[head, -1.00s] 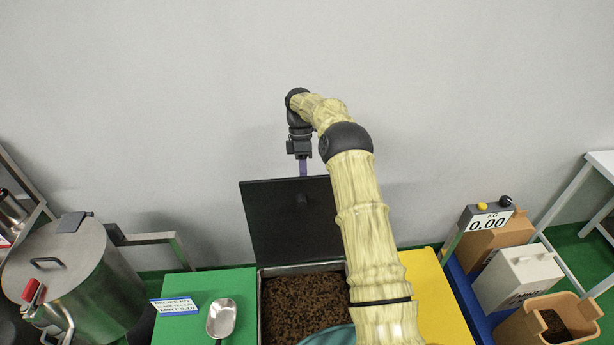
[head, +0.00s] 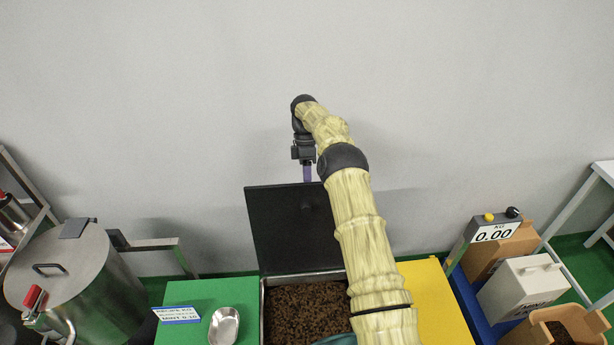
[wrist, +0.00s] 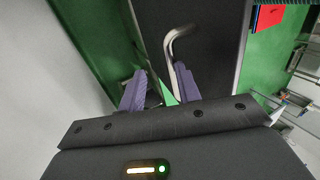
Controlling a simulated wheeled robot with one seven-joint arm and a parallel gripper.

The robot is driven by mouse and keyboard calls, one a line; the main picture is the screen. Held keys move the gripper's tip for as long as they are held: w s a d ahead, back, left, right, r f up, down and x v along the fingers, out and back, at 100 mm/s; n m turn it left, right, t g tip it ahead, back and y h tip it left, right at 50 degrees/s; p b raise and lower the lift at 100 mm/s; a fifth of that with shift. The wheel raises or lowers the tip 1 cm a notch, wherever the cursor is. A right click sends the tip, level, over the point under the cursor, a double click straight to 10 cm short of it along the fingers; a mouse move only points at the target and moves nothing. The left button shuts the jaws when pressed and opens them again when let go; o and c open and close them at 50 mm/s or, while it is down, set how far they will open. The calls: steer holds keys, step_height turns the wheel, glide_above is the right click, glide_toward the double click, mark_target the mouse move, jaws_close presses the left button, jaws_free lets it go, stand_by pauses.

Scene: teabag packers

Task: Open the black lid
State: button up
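The black lid (head: 281,228) stands raised at the back of the metal bin (head: 263,305), which holds brown loose tea (head: 306,311). My gripper (head: 308,174) is above and behind the lid's top edge; the fingertips are partly hidden by it. In the wrist view my gripper (wrist: 161,88) has its two purple fingers apart. A bent metal handle (wrist: 176,45) shows just ahead of the right finger, against a dark panel (wrist: 208,45). I cannot tell whether the finger touches the handle.
A green surface (head: 185,335) with a metal scoop (head: 224,326) lies left of the bin, a yellow surface (head: 429,295) right. A steel drum (head: 75,275) stands far left, and a scale (head: 485,235) with boxes right. The grey wall (head: 200,100) is behind.

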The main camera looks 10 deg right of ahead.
steer(key=o, duration=1.4)
steer(key=shift+g, duration=0.3)
steer(key=f, duration=0.2)
steer(key=s+f, duration=0.1)
steer(key=f, duration=0.1)
steer(key=shift+d, duration=0.15)
steer(key=shift+c, duration=0.2)
steer(key=shift+w+r+p, duration=0.2)
steer(key=shift+r+p, duration=0.25)
steer(key=shift+r, duration=0.1)
steer(key=shift+p+v, duration=0.85)
steer(key=shift+v, duration=0.2)
steer(key=c, duration=1)
steer(key=p+v, duration=0.4)
steer(key=v, duration=0.1)
steer(key=shift+s+r+p, duration=0.25)
steer(key=shift+r+p, duration=0.05)
steer(key=shift+r, duration=0.15)
steer(key=shift+c, duration=0.5)
steer(key=shift+w+r+p, duration=0.25)
steer(key=shift+r+p, duration=0.3)
steer(key=shift+a, duration=0.3)
